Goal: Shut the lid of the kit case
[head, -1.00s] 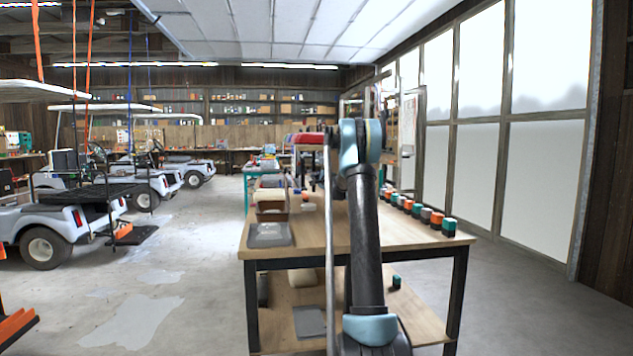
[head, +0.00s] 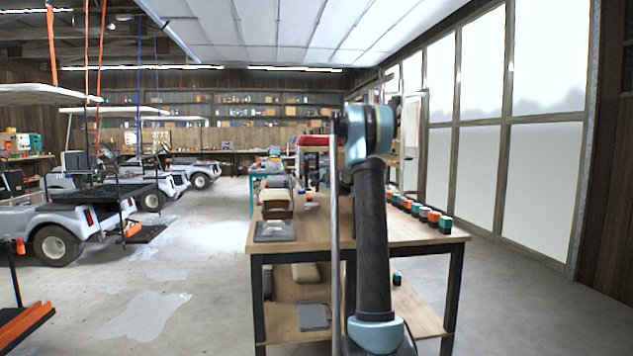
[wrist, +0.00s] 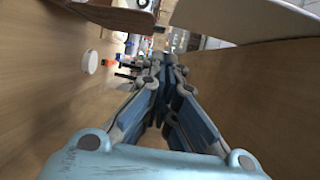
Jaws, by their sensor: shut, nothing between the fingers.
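A small brown box (head: 277,212) stands near the left edge of the wooden workbench (head: 322,238) in the head view. It may be the kit case, but it is too small there for me to tell how its lid stands. In the wrist view, my gripper (wrist: 165,62) is shut and empty, with its fingers close together over a wooden surface. A brown piece (wrist: 115,14) and a pale curved panel (wrist: 240,18) show beyond it at the top; I cannot tell whether they belong to the case. In the head view my arm hides the gripper.
A grey tray (head: 275,231) lies at the bench's near left corner. Several small orange, green and dark blocks (head: 423,214) line its right side. A white round thing (wrist: 89,62) lies left of my fingers.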

